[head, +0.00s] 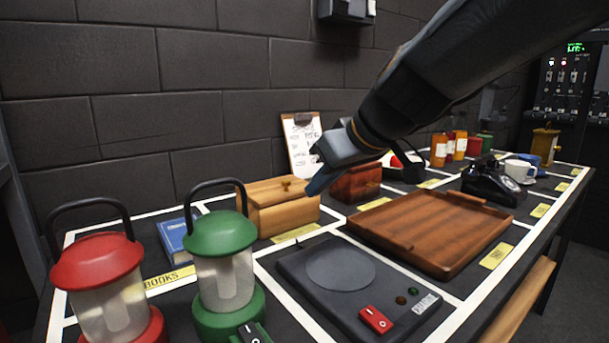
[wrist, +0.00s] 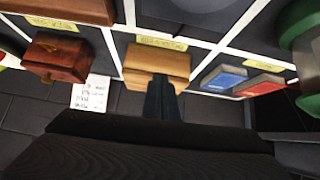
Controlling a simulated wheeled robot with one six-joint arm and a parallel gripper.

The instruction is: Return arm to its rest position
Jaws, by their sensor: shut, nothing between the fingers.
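My arm (head: 420,85) reaches in from the upper right in the head view. My gripper (head: 318,184) is at its end, pointing down and to the left. Its fingers are together with nothing between them. In the head view the fingertips overlap the right end of a light wooden box (head: 275,212) with a knob. In the wrist view the closed fingers (wrist: 160,98) appear in front of the same box (wrist: 150,62). I cannot tell whether they touch it.
A red lantern (head: 100,275) and a green lantern (head: 222,265) stand at the front left. A hotplate (head: 300,268) with a red switch and a wooden tray (head: 455,258) lie in front. A dark red box (head: 358,185), clipboard (head: 298,135) and black telephone (head: 485,185) are nearby.

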